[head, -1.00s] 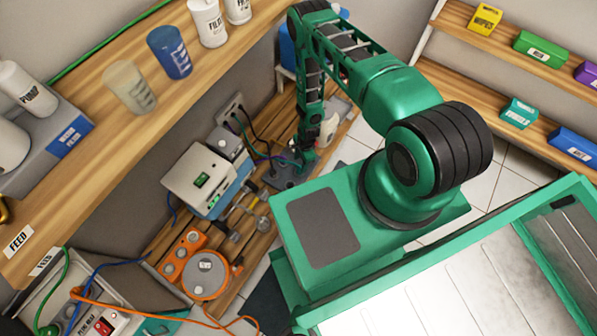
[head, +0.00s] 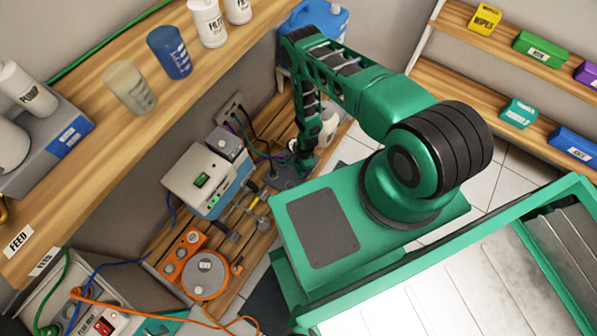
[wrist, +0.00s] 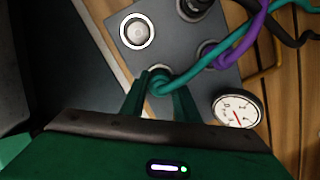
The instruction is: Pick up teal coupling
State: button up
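The teal coupling (wrist: 159,80) sits at the end of a teal hose on a dark grey plate (wrist: 170,48), low in the wrist view. My gripper (wrist: 162,84) is open, with one green finger on each side of the coupling. Contact between fingers and coupling cannot be made out. In the head view my gripper (head: 299,163) points down at the plate (head: 284,182) on the wooden bench; the coupling is too small to tell there.
A purple hose (wrist: 236,38) joins the plate beside the teal one. A round gauge (wrist: 238,108) is right of my fingers. A silver ringed port (wrist: 137,31) is at the plate's upper left. A white-and-blue box (head: 207,177) and tools stand left of the plate.

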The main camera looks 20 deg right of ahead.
jog(key=c, duration=0.5)
